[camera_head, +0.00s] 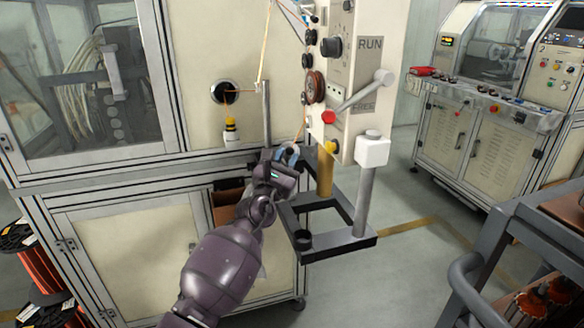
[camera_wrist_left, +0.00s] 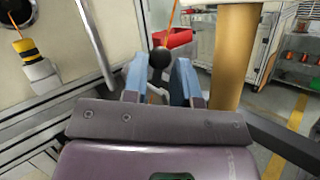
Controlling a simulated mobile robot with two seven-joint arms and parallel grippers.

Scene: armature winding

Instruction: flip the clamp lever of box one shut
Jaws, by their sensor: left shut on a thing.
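The beige control box (camera_head: 362,60) carries the labels RUN and FREE, with a grey lever (camera_head: 362,95) slanting up to the right between them. My left gripper (camera_head: 287,154) is below the box's left edge, by the dark bracket. In the left wrist view my left gripper (camera_wrist_left: 160,78) has its blue-grey fingers on either side of a small lever with a black ball knob (camera_wrist_left: 159,58). The gripper is shut on this lever; the exact contact is partly hidden. I cannot tell whether this is box one's clamp lever. My right gripper is not in view.
An orange wire (camera_head: 265,45) runs down near the gripper. A grey upright rod (camera_head: 267,112) and a yellow post (camera_head: 325,172) stand close by. The dark frame (camera_head: 335,245) juts out below. A dark cart (camera_head: 520,225) stands at the right, with floor between.

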